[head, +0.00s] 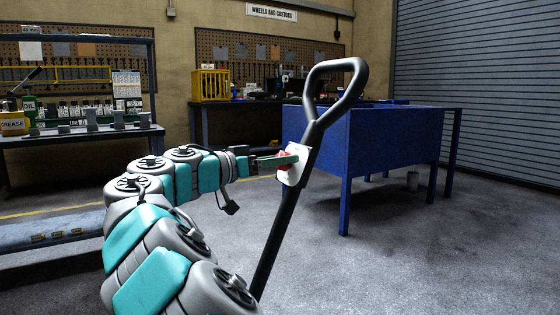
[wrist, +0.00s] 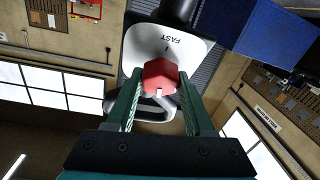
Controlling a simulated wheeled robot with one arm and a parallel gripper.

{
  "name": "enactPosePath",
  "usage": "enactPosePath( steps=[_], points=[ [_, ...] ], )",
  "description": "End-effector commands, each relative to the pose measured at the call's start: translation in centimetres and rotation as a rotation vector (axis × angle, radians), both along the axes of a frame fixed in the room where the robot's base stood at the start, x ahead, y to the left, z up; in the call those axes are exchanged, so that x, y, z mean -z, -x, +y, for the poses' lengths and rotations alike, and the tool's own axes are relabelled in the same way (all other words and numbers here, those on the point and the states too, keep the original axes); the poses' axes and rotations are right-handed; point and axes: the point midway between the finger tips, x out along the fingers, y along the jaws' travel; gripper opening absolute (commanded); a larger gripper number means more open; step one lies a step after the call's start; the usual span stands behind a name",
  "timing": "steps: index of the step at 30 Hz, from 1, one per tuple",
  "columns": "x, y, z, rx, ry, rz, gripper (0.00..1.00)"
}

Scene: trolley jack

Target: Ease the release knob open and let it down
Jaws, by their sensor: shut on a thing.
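The release knob is a red faceted knob (wrist: 160,77) on a white plate (wrist: 138,48) marked "FAST". The plate is fixed to the black jack handle (head: 283,215), which stands slightly tilted with a loop grip at its top. My gripper (wrist: 160,90) has its two green fingers on either side of the knob and is shut on it. In the head view my gripper (head: 284,161) reaches the plate from the left, and the knob (head: 285,160) is partly hidden behind the fingers. The jack's body is out of view below.
A shelf rack (head: 80,140) with bottles and cans is at the left. Another bench with a yellow crate (head: 210,85) is at the back wall.

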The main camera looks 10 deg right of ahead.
Motion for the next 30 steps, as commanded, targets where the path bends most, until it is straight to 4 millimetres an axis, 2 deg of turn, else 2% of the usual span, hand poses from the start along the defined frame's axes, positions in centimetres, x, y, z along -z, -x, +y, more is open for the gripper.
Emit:
enactPosePath(
  steps=[18, 30],
  points=[
    [-0.42, 0.05, 0.02, -0.215, 0.153, 0.47, 0.0],
    [-0.2, -0.01, 0.06, -0.29, 0.206, 0.631, 0.0]
  ],
)
